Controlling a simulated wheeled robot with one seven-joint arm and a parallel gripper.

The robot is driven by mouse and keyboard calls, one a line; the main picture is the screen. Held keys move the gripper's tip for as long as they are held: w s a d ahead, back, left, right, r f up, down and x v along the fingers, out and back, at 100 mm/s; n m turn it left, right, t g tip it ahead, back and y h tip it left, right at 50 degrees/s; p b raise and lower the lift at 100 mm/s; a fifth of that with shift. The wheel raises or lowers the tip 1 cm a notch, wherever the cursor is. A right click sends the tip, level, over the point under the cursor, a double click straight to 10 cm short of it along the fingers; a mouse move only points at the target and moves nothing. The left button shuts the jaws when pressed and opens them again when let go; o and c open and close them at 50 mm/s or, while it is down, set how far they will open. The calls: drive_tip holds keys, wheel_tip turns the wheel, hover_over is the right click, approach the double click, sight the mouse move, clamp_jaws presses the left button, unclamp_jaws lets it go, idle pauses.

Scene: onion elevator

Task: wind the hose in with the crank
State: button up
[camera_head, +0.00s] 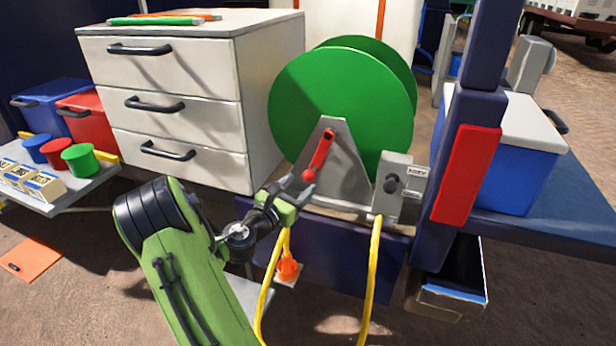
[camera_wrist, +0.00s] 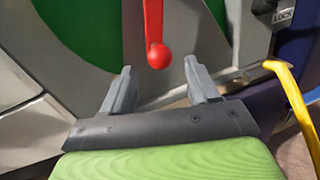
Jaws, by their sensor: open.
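The hose reel (camera_head: 335,110) is a large green disc pair on a grey triangular stand (camera_head: 342,165). Its red crank (camera_head: 322,152) slants down and left to a round red knob (camera_head: 309,176). In the wrist view the crank's knob (camera_wrist: 159,56) hangs just beyond and between the fingertips, apart from both. My gripper (camera_head: 296,184) is open and empty, close to the knob; its two grey fingers also show in the wrist view (camera_wrist: 158,78). The yellow hose (camera_head: 373,265) runs down from the reel's base toward the ground.
A grey box with a dark knob and a lock label (camera_head: 400,188) stands right of the reel. A dark post with a red panel (camera_head: 466,175) is farther right. White drawers (camera_head: 175,100) stand at left. An orange piece (camera_head: 288,268) sits below the gripper.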

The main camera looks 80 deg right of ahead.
sight(305, 180)
drive_tip(key=x, duration=0.5)
drive_tip(key=shift+s+d, duration=0.1)
drive_tip(key=shift+d, duration=0.15)
clamp_jaws()
